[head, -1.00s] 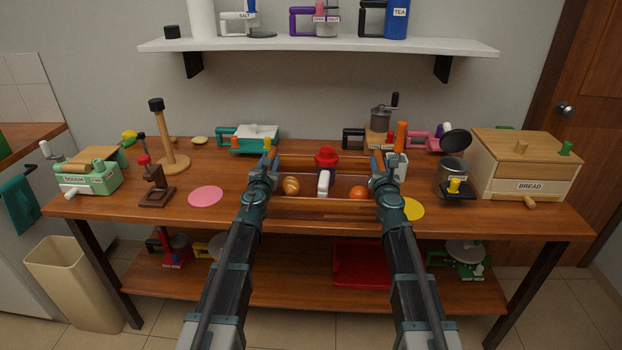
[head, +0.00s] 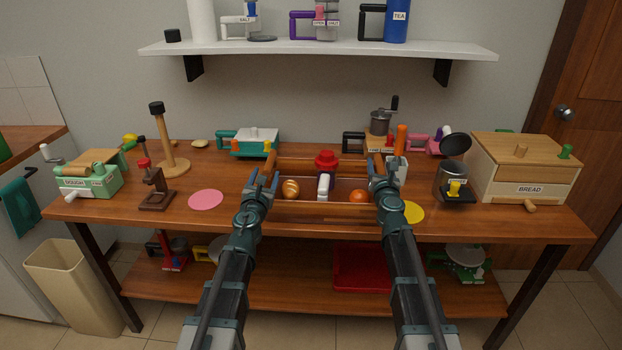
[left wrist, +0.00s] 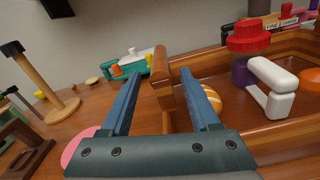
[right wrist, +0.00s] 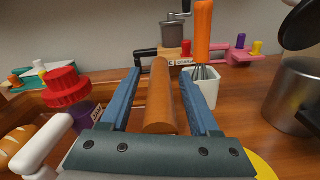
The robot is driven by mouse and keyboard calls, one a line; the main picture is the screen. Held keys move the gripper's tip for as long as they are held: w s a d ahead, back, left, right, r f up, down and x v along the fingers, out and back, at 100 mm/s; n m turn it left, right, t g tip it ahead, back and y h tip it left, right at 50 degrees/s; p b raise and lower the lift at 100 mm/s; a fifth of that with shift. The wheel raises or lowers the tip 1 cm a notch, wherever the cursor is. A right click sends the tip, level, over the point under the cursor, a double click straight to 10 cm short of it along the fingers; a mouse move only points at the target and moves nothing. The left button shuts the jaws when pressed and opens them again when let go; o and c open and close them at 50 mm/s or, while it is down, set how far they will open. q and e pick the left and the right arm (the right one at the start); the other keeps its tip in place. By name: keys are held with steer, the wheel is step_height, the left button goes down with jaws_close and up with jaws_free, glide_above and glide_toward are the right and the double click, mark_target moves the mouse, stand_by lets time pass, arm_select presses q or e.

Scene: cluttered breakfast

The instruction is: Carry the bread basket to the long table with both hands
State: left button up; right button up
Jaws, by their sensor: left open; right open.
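The bread basket (head: 325,199) is a wooden tray in the middle of the long table (head: 120,205). It holds a bread roll (head: 291,188), an orange ball-like item (head: 358,196) and a jar with a red lid (head: 326,160) and white handle. My left gripper (head: 264,172) is open at the basket's left end; in the left wrist view, the wooden end handle (left wrist: 163,88) stands between its fingers. My right gripper (head: 383,170) is open at the right end; in the right wrist view, the other handle (right wrist: 160,100) lies between its fingers.
A bread box (head: 525,170) and a dark-lidded canister (head: 452,178) stand to the right. A white cup with a whisk (right wrist: 203,85) is just beyond my right gripper. A pink disc (head: 206,199) and a yellow disc (head: 412,211) lie beside the basket.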

steer(key=s, duration=1.2)
steer(key=shift+a, duration=0.15)
arm_select(q)
steer(key=s, duration=0.5)
steer(key=shift+s, duration=0.1)
arm_select(e)
steer(key=shift+s, duration=0.1)
